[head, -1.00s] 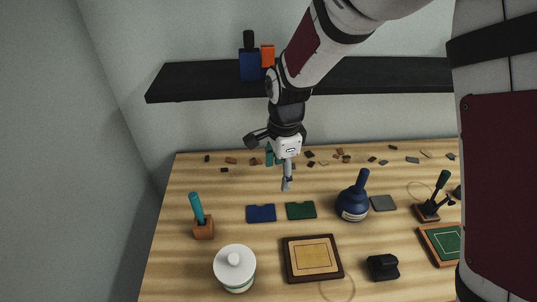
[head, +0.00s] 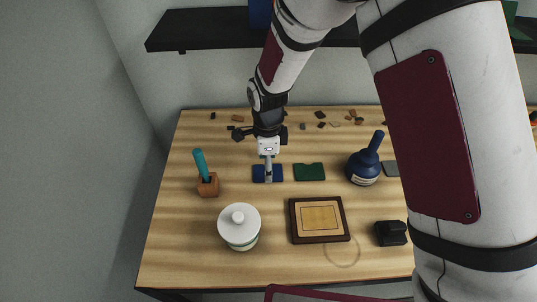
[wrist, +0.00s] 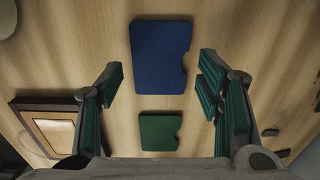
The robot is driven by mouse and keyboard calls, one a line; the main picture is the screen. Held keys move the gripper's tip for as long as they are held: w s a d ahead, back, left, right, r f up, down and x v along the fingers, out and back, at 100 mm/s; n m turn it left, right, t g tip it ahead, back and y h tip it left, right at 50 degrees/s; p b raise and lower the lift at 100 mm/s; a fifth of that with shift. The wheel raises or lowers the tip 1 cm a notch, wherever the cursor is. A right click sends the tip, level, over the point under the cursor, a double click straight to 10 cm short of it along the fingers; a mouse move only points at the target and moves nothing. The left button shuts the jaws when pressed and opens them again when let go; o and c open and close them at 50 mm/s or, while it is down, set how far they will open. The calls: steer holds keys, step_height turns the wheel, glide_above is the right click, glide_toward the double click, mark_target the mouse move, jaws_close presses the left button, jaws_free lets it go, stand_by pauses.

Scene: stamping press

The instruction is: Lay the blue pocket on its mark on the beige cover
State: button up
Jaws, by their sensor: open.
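The blue pocket (head: 261,174) lies flat on the wooden table, partly hidden behind my gripper in the head view. In the wrist view the blue pocket (wrist: 160,56) shows whole, with a notch in one edge, ahead of and between my spread fingers. My gripper (head: 268,178) is open and empty above it; its fingers also show in the wrist view (wrist: 160,82). The beige cover (head: 320,217) lies in a dark brown frame nearer the front, with a thin outlined rectangle on it as the mark. Part of it shows at the lower left of the wrist view (wrist: 57,133).
A green pocket (head: 310,172) lies right of the blue one. A blue bottle (head: 363,168), a white lidded jar (head: 239,226), a teal-handled tool in a wooden block (head: 207,185) and a black object (head: 391,233) stand around. Scraps lie at the back. A dark shelf (head: 200,30) hangs above.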

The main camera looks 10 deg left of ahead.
steer(key=shift+w+f+b, duration=0.1)
steer(key=shift+f+b, duration=0.25)
steer(key=shift+f, duration=0.7)
steer(key=shift+c, duration=0.8)
steer(key=c, duration=0.6)
steer(key=shift+r+p, duration=1.2)
steer(key=shift+r, duration=1.5)
steer(key=shift+d, duration=0.1)
